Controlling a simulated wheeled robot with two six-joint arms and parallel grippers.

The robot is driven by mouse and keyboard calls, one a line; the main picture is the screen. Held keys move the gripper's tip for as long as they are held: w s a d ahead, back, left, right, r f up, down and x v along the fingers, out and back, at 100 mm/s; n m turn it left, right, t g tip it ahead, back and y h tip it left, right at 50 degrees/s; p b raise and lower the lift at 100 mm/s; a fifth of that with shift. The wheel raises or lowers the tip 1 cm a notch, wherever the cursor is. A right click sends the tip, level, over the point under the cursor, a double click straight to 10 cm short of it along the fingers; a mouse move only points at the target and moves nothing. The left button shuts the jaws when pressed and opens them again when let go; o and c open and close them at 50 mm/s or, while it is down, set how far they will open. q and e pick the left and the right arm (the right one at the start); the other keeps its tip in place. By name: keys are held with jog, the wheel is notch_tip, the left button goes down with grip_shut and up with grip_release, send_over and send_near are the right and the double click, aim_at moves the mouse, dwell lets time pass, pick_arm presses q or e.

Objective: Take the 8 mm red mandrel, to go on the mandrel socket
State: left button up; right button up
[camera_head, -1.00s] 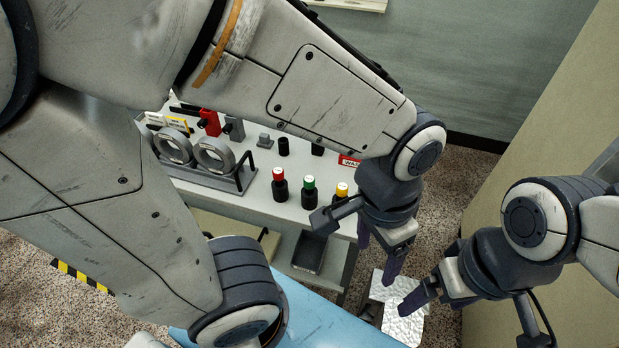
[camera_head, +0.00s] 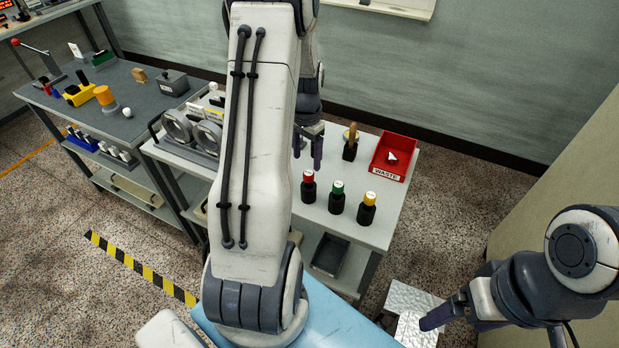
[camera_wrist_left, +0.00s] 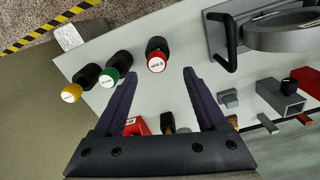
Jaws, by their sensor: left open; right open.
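The red-topped mandrel (camera_head: 308,187) stands upright on the light table (camera_head: 376,232), leftmost in a row with a green-topped one (camera_head: 336,197) and a yellow-topped one (camera_head: 366,208). Its body is black. In the left wrist view its red top (camera_wrist_left: 156,62) with a white label appears between the fingertips, which are apart from it. My left gripper (camera_head: 308,150) is open and empty, behind the red mandrel in the head view. My right gripper (camera_head: 455,316) is open at lower right, away from the table. I cannot surely identify the mandrel socket; a small grey block (camera_wrist_left: 229,97) shows in the left wrist view.
A red waste tray (camera_head: 403,171) stands at the table's back right, beside a black holder (camera_head: 350,150). A grey stand with rings (camera_head: 193,140) is at the left, partly hidden by my left arm. A dark workbench (camera_head: 130,110) stands further left.

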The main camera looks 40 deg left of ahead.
aim_at(309, 173)
pick_arm(q)
jog(key=shift+f, duration=0.95)
jog(key=shift+d+f+p, duration=0.15)
jog(key=shift+f+p, duration=0.4)
jog(key=shift+p, duration=0.05)
notch_tip(309, 173, down, 4)
jog(key=shift+d+r+p, duration=0.15)
jog(key=shift+r+p, duration=0.1)
jog(key=shift+p, duration=0.45)
jog(key=shift+f, duration=0.4)
grip_shut()
